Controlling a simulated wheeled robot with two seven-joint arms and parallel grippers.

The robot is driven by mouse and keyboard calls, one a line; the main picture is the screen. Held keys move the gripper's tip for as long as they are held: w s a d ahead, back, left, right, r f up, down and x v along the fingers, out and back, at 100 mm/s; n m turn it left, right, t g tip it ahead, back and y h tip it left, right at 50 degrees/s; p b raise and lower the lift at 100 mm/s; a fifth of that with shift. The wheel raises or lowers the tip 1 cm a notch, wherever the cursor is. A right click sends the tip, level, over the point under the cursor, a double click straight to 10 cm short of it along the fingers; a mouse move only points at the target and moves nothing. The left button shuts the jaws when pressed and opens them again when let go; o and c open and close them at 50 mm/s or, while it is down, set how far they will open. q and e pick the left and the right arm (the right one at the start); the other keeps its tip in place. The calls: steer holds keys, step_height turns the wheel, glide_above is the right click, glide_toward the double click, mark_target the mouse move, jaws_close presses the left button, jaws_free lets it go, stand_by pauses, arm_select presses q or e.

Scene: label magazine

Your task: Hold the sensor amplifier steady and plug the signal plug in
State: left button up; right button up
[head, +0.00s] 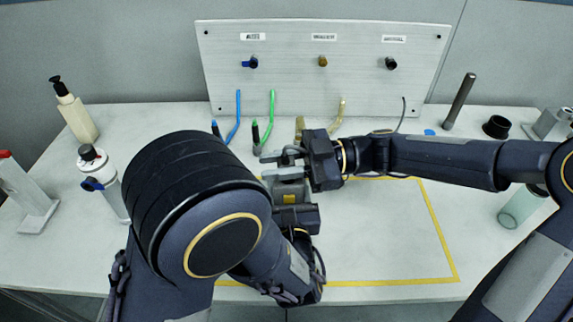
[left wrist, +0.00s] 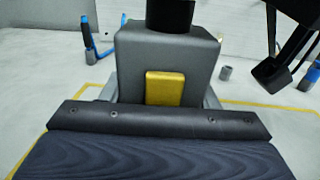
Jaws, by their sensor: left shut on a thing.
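The sensor amplifier is a grey box with a yellow patch (head: 289,198). It also fills the middle of the left wrist view (left wrist: 135,65), upright. My left gripper (head: 290,207) is shut on it from the near side, with grey fingers along its lower sides. My right gripper (head: 283,158) is just above and beyond the amplifier, fingers pointing left. Whether its fingers grip anything is unclear. A dark cylinder (left wrist: 171,16) shows at the amplifier's top in the left wrist view. I cannot tell whether this is the signal plug or whether it is seated.
A grey panel (head: 290,85) with three labelled connectors stands behind. Blue (head: 239,110) and green (head: 271,105) cables rise before it. A pump bottle (head: 78,115) and a white bottle (head: 100,170) stand left. The yellow-outlined area (head: 390,230) is clear at right.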

jaws_close()
steer(key=shift+r, duration=0.1)
step_height(320, 180, up, 8)
steer(key=shift+r, duration=0.2)
steer(key=shift+w+r+m+y, duration=0.1)
steer(key=shift+r+m+y, duration=0.05)
steer(key=shift+m+y, duration=0.2)
steer(key=m, duration=0.1)
steer(key=w+m+t+y, duration=0.1)
steer(key=m, duration=0.1)
steer(key=shift+d+f+t, duration=0.2)
steer(key=shift+f+t, duration=0.1)
steer(key=shift+f, duration=0.1)
steer(key=shift+f, duration=2.9)
